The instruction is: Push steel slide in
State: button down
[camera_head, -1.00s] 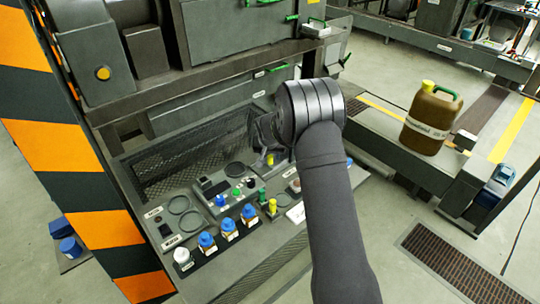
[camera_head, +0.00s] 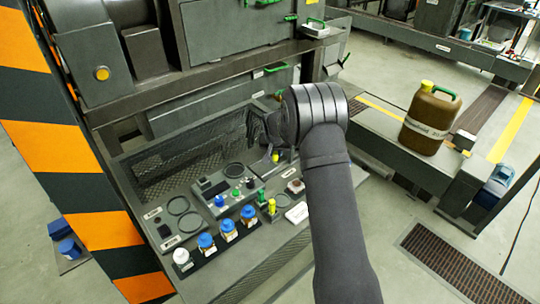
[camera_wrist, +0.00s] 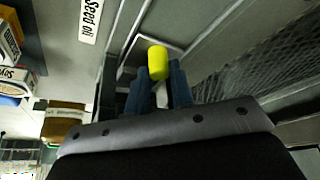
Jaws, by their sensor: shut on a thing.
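My gripper (camera_wrist: 158,88) shows in the wrist view with its two blue-grey fingers on either side of a yellow-green knob (camera_wrist: 157,62), shut on it. In the head view, a small yellow piece (camera_head: 275,157) shows just below my dark wrist, which hides most of the gripper there. I cannot make out a steel slide for sure. What the knob is fixed to is mostly hidden behind the fingers; a pale metal piece (camera_wrist: 164,97) shows between them.
A grey bench holds several blue-capped jars (camera_head: 206,243) and a control box (camera_head: 220,190). A mesh panel (camera_head: 180,170) stands behind them. A brown canister (camera_head: 430,120) stands on the ledge at right. A "Seed oil" label (camera_wrist: 91,18) shows in the wrist view.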

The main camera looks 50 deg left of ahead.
jog(key=shift+w, duration=0.35)
jog(key=c, duration=1.3)
grip_release()
jog(key=shift+o, duration=0.2)
